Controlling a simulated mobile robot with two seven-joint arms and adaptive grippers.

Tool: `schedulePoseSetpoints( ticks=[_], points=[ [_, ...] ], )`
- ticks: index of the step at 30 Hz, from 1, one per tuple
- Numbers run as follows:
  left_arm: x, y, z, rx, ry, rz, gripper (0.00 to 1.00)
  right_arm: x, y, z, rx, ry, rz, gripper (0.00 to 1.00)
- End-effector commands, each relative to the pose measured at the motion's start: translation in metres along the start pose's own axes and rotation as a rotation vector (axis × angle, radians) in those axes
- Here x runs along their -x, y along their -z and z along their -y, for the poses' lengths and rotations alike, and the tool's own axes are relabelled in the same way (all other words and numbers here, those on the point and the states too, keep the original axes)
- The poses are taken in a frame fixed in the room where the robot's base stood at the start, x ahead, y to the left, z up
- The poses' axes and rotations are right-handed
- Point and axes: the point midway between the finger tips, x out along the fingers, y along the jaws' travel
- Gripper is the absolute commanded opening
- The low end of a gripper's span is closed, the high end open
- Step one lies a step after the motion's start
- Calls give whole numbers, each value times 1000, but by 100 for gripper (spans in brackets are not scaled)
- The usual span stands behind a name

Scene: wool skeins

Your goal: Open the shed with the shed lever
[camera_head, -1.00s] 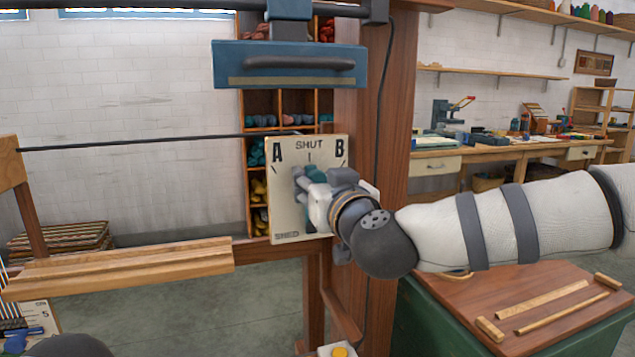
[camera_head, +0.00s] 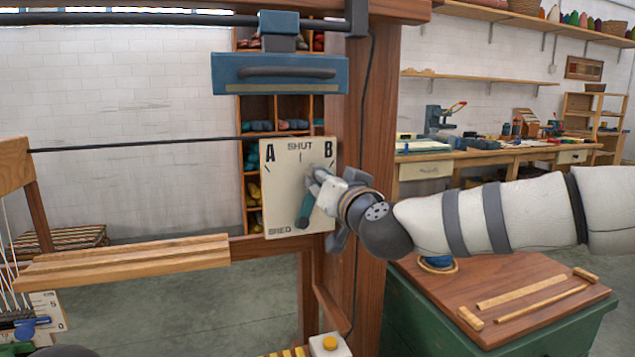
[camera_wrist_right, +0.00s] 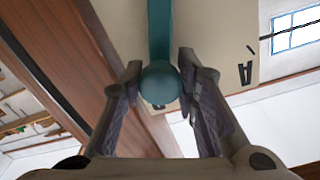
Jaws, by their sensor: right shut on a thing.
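The shed plate (camera_head: 281,200) is a cream panel marked A, SHUT, B and SHED on the loom's upright post. The teal shed lever (camera_head: 304,208) rises from a dark pivot low on the plate and leans right, toward the B side. My right gripper (camera_head: 318,182) is shut on its upper end, which it partly hides. In the right wrist view, the lever's round teal knob (camera_wrist_right: 159,83) sits between the two fingers (camera_wrist_right: 158,88).
The wooden post (camera_head: 362,130) stands just right of the plate. A blue box with a dark handle (camera_head: 280,74) hangs above it. A wooden beam (camera_head: 130,263) extends at lower left. A green cabinet with a brown top (camera_head: 520,290) stands under my right arm.

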Motion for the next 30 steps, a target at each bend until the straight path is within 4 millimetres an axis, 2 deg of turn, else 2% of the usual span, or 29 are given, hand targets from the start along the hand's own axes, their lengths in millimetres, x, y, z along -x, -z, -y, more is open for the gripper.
schedulePoseSetpoints(
  ticks=[12,26,27,29,30],
  points=[
    [-2,-1,0,0,0,6,40,0,-3,-15,-155,0,3,0],
    [-3,-1,0,0,0,7,40,0,-3,-16,-168,0,4,0],
    [-3,-1,0,0,0,7,40,0,-3,-16,-168,0,4,35],
    [-3,-1,0,0,0,7,40,0,-3,-16,-168,0,3,48],
    [-3,-1,0,0,0,7,40,0,-3,-16,-168,0,3,49]
  ],
)
